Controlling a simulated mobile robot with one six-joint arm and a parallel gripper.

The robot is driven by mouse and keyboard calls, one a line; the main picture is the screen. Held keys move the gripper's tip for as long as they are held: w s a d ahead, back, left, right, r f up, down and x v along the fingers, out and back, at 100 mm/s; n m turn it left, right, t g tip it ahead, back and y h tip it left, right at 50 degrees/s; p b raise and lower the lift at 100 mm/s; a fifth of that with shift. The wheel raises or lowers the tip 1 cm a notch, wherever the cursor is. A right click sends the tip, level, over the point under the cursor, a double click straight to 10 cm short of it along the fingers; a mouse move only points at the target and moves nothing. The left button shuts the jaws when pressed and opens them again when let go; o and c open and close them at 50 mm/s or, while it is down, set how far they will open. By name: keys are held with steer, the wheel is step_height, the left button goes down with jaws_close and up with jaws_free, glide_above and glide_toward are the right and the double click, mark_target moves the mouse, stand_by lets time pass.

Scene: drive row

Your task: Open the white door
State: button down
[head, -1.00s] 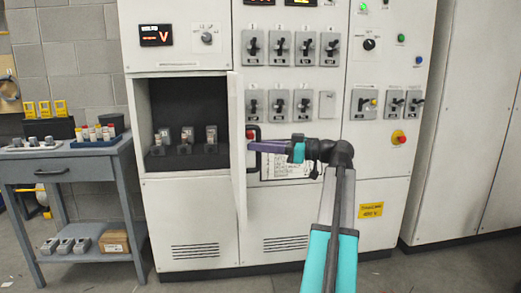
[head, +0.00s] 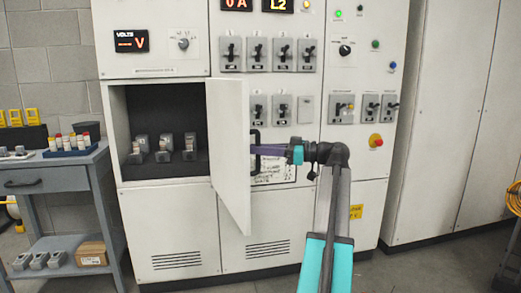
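The white door (head: 230,150) stands swung out from the cabinet, hinged on the right side of the dark compartment (head: 158,104). Its inner face is towards me, and its outer face is turned away to the right. A black bar handle (head: 254,135) sticks out past the door's free edge on the outer side. My gripper (head: 260,150), with purple fingers, reaches in from the right and is closed at this handle. The door's edge hides the exact contact of the fingertips.
Several grey devices (head: 164,150) stand inside the compartment. Switches (head: 256,55) and a red button (head: 376,141) are on the cabinet front. A grey-blue workbench (head: 45,180) stands at the left. Floor at right front is mostly clear, with a yellow hose (head: 514,198) at the edge.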

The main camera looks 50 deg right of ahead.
steer(key=c, duration=1.7)
jaws_free()
steer(key=shift+w, duration=0.15)
steer(key=shift+a, duration=0.1)
steer(key=p+v, duration=0.2)
steer(key=v, duration=1.2)
steer(key=shift+f+p, duration=0.1)
steer(key=shift+p, duration=0.25)
